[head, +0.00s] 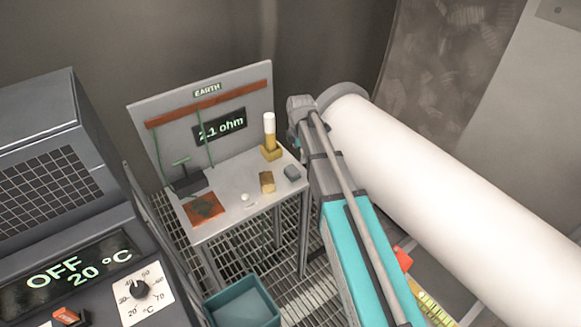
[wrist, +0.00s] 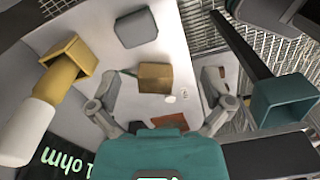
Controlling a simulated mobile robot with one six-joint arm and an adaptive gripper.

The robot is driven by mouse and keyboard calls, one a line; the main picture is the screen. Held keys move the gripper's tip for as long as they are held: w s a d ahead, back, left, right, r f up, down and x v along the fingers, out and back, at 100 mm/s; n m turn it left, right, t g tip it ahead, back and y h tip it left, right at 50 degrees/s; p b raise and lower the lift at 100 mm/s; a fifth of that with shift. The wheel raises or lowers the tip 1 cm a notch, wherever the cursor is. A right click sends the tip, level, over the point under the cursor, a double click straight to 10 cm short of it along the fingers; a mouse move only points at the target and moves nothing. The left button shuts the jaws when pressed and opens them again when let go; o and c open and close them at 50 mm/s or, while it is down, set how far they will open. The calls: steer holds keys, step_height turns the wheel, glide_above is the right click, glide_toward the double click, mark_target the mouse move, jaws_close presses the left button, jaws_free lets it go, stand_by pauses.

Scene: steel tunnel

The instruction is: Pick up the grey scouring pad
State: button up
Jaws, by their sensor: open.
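The grey scouring pad (head: 292,173) is a small blue-grey block lying flat near the right edge of the light grey bench (head: 225,210). In the wrist view the pad (wrist: 136,28) shows at the top, left of centre, beyond the fingertips. My gripper (wrist: 162,84) is open in the wrist view, its two fingers wide apart with nothing held. The pad is clear of the fingers. A tan block (wrist: 155,77) shows between the fingers in that picture, apparently on the bench below. I cannot make out the fingertips in the head view.
The tan block (head: 267,182) sits left of the pad. A yellow holder (head: 271,152) with a white-topped cylinder (head: 269,125) stands behind. A copper-coloured plate (head: 204,209) and small white item (head: 246,198) lie further left. An upright panel (head: 176,120) backs the bench; a teal bin (head: 243,303) is below.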

mark_target(292, 170)
steer(key=w+a+r+n, duration=0.1)
steer(key=w+a+r+n+p, duration=0.1)
steer(key=w+n, duration=0.1)
steer(key=shift+a+r, duration=0.1)
steer(key=shift+a, duration=0.3)
step_height(292, 170, down, 9)
steer(key=b, duration=0.8)
steer(key=shift+r, duration=0.15)
stand_by(0.5)
steer(key=shift+d+f+b, duration=0.15)
steer(key=shift+f+b, duration=1.15)
steer(key=shift+b, duration=0.05)
steer(key=shift+d+f+b, duration=0.1)
steer(key=shift+f+b, duration=1.2)
steer(key=shift+b, duration=0.05)
steer(key=c, duration=0.9)
